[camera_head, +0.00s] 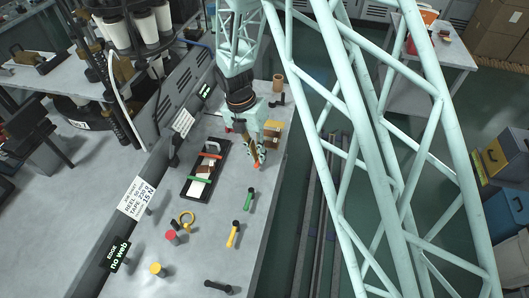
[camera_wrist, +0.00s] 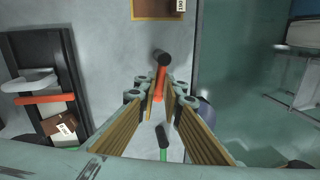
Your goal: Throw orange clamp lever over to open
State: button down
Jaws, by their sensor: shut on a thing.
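The orange clamp lever (camera_wrist: 160,82) has a black knob and stands between my fingers in the wrist view, knob toward the top of the picture. In the head view only a small orange part of the lever (camera_head: 258,166) shows below my fingertips. My gripper (camera_head: 256,153) is low over the right part of the bench, and its fingers are closed on the lever. In the wrist view the ribbed finger pads of my gripper (camera_wrist: 159,100) lie on either side of it. The lever's pivot is hidden.
A green lever (camera_head: 248,199), a yellow lever (camera_head: 233,234) and a black lever (camera_head: 217,287) stand in a row nearer the front. A black tray (camera_head: 187,192) lies to the left.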

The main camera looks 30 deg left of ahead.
jog(key=shift+d+n, duration=0.3)
jog(key=shift+n, duration=0.5)
jog(key=c, duration=2.7)
grip_release()
jog(key=shift+c, duration=0.2)
notch_tip(320, 180, up, 12)
jog(key=a, duration=0.2)
jog(key=shift+s, duration=0.3)
jog(key=shift+a+f, duration=0.1)
jog(key=shift+f, duration=0.05)
